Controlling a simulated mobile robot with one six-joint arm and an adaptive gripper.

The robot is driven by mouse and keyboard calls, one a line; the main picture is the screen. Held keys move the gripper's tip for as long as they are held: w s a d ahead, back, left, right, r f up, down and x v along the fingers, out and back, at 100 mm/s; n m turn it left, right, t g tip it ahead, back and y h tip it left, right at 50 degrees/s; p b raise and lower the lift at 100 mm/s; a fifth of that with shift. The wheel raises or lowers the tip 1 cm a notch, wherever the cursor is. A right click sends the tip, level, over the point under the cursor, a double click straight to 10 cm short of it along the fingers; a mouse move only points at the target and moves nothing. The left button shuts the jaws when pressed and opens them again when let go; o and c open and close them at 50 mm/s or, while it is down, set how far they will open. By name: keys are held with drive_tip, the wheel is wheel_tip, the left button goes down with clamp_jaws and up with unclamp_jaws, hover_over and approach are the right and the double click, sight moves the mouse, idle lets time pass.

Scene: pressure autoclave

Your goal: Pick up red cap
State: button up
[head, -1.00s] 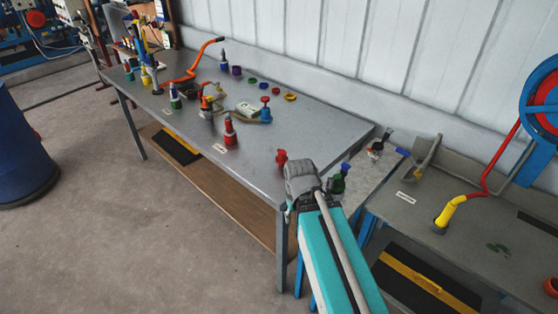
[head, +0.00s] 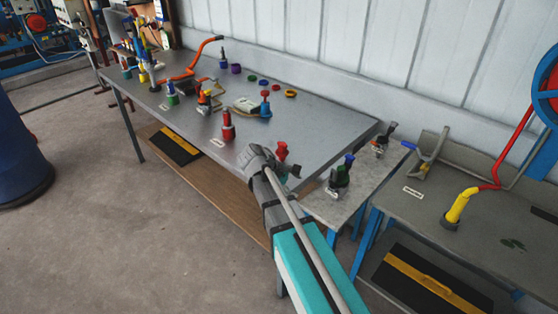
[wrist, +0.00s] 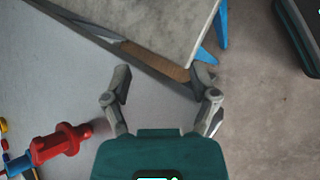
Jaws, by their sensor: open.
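A small flat red cap (head: 263,83) lies toward the back of the grey metal table, in a row with green, blue and yellow-orange caps. A taller red fitting (head: 282,150) stands near the table's front right corner, right by my gripper (head: 270,160) and partly hidden by it. In the wrist view my gripper (wrist: 160,82) is open and empty, its two fingers wide apart over the table edge. A red flanged fitting (wrist: 60,143) lies left of the fingers there, outside them. I cannot tell which red piece the task means.
Open floor lies in front.

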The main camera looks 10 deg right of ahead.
drive_tip(key=w+a+n+h+b, duration=0.1)
drive_tip(key=w, duration=0.1)
drive_tip(key=w+a+n+t+h+b, duration=0.1)
drive_tip(key=w+a+n, duration=0.1)
drive_tip(key=w, duration=0.1)
drive_tip(key=w+a+r+n+h+b, duration=0.1)
drive_tip(key=w+a+h, duration=0.1)
drive_tip(key=shift+w+a+r+n+t+b, duration=0.1)
drive_tip(key=shift+w+n+t+b, duration=0.2)
drive_tip(key=shift+w+n+b, duration=0.1)
drive_tip(key=w+a+r+n+h+b, duration=0.1)
drive_tip(key=a, duration=0.1)
drive_tip(key=w+a+r+n+t+h+b, duration=0.1)
drive_tip(key=w+a, duration=0.1)
drive_tip(key=a, duration=0.1)
drive_tip(key=w+a+r+n+t+h+b, duration=0.1)
drive_tip(key=w+a+n+h, duration=0.1)
drive_tip(key=a, duration=0.1)
drive_tip(key=shift+w+a, duration=0.1)
drive_tip(key=shift+a, duration=0.05)
drive_tip(key=shift+w+a+r+n+t+b, duration=0.15)
drive_tip(key=shift+a+r+n+t+b, duration=0.2)
drive_tip(key=shift+a, duration=0.25)
drive_tip(key=shift+d, duration=0.15)
approach(282, 144)
drive_tip(key=shift+w+x, duration=0.2)
drive_tip(key=shift+x, duration=2.35)
drive_tip(key=shift+f, duration=0.2)
